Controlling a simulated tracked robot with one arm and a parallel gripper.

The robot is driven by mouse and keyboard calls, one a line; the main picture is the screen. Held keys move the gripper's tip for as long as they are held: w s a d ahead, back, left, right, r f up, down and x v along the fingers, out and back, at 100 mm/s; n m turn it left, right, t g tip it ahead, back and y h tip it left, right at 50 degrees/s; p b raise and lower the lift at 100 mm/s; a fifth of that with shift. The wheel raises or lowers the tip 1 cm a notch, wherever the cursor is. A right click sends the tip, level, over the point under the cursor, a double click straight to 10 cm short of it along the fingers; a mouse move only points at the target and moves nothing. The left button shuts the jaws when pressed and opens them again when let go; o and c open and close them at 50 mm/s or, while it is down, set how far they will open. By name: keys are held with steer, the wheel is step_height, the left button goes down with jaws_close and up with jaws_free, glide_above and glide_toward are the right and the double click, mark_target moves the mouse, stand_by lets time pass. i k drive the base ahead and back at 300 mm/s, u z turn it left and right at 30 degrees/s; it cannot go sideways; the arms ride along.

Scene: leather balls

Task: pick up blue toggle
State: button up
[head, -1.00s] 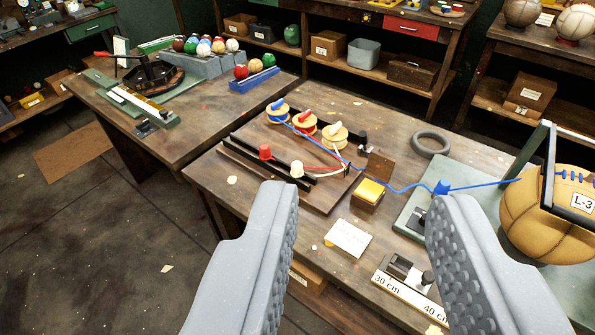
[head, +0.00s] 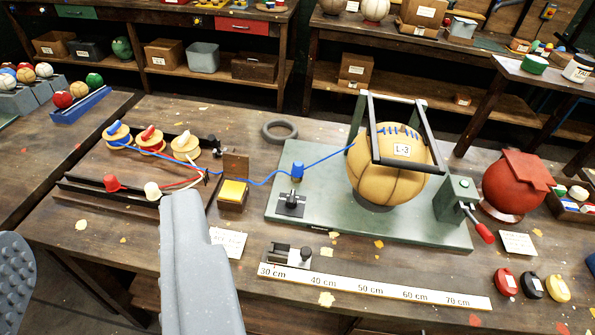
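A small blue toggle (head: 297,171) stands on the green base plate (head: 330,218), left of the tan ball (head: 388,168) marked L-3. A blue cord (head: 262,183) runs from the spools to it and on to the ball. My gripper (head: 105,270) is open and empty in the near left, its two grey fingers wide apart. The blue toggle is beyond it, to the right and farther back. A red toggle (head: 112,183) and a white toggle (head: 152,190) stand at the spool board's front.
Three spools (head: 151,143) with coloured tops stand on the board. A yellow block (head: 233,191), a small black clamp (head: 291,203) and a dark ring (head: 279,130) are around the toggle. A ruler (head: 375,288) lies along the front; a red ball (head: 515,188) is at right.

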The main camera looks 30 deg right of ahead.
mark_target(296, 171)
steer(key=z, duration=0.05)
steer(key=k, duration=0.6)
steer(key=u, duration=0.3)
steer(key=i, duration=1.25)
steer(key=z, duration=0.55)
steer(key=i, duration=0.95)
steer(key=z, duration=0.7)
